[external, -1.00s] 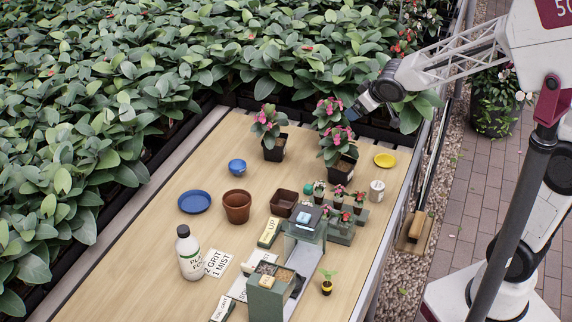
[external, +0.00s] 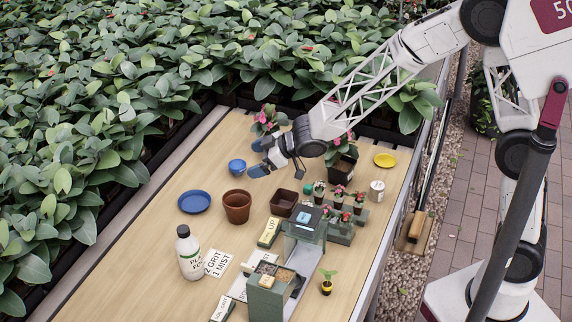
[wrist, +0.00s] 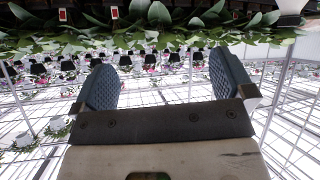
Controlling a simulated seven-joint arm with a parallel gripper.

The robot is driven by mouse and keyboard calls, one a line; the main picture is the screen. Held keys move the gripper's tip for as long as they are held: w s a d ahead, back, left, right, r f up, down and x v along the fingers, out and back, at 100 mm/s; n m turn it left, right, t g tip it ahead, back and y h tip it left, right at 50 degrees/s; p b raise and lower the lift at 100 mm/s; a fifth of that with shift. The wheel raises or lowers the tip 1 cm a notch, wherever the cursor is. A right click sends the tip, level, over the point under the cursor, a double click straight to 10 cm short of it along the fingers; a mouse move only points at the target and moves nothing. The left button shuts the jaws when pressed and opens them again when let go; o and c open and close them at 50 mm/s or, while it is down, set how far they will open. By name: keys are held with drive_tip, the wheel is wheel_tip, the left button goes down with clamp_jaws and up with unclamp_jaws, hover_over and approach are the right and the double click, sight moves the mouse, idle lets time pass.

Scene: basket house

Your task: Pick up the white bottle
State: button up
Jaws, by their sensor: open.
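The white bottle (external: 190,254) stands upright on the table at the lower left in the external view. It has a dark cap and a label with dark print. My gripper (external: 256,158) is open and empty above the far part of the table, well apart from the bottle, up and to its right. In the wrist view my gripper (wrist: 168,90) shows two blue-grey fingers spread wide with nothing between them. The bottle is not seen in the wrist view.
A sign card (external: 218,263) lies right of the bottle. Dense plants border the table.

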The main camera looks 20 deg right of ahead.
drive_tip(key=s+a+f+n+g+y, duration=0.1)
drive_tip(key=s+a+f+g, duration=0.15)
drive_tip(key=a, duration=0.35)
drive_tip(key=s+a+f+n+g+y, duration=0.1)
drive_tip(key=s+a+f+n, duration=0.15)
drive_tip(key=s+a, duration=0.2)
drive_tip(key=n+g+y, duration=0.1)
drive_tip(key=g, duration=0.2)
approach(188, 247)
drive_tip(key=shift+t, duration=0.25)
drive_tip(key=f, duration=0.1)
drive_tip(key=w+a+f, duration=0.1)
drive_tip(key=w+f, duration=0.1)
drive_tip(key=f, duration=0.1)
drive_tip(key=shift+w+a, duration=0.15)
drive_tip(key=shift+a, duration=0.15)
drive_tip(key=shift+a+f+y, duration=0.15)
drive_tip(key=shift+a+f, duration=0.1)
drive_tip(key=shift+a, duration=0.35)
drive_tip(key=shift+a+f+y, duration=0.15)
drive_tip(key=shift+a+f, duration=0.1)
drive_tip(key=shift+a, duration=0.35)
drive_tip(key=shift+a, duration=0.15)
drive_tip(key=shift+x, duration=2.4)
drive_tip(key=shift+f, duration=0.1)
drive_tip(key=c, duration=1.3)
